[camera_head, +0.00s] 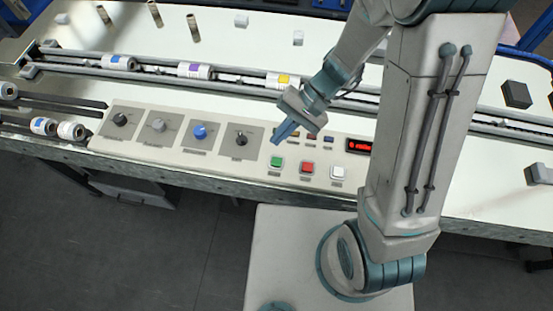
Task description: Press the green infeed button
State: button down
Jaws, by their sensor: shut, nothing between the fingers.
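The control panel (225,168) is a long beige strip along the front of the white machine table. The green button (276,163) is on its right half, at the left end of a row with a red button (307,168) and a white button (338,173). My gripper (278,137) is shut and empty, with its blue-grey fingertips pointing down and left. In the picture the fingertips are just above the green button; their height over the panel is hard to tell. The green button's face is visible.
Several knobs, one of them blue (199,131), line the panel's left half. Small coloured buttons and a red display (358,146) are behind the main buttons. A conveyor (140,68) carrying labelled rolls runs behind the panel.

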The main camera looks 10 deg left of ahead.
aim_at(280, 159)
jog(key=shift+f+b, duration=3.3)
jog(key=shift+f, duration=1)
jog(key=shift+f+b, duration=0.4)
jog(key=shift+b, duration=0.1)
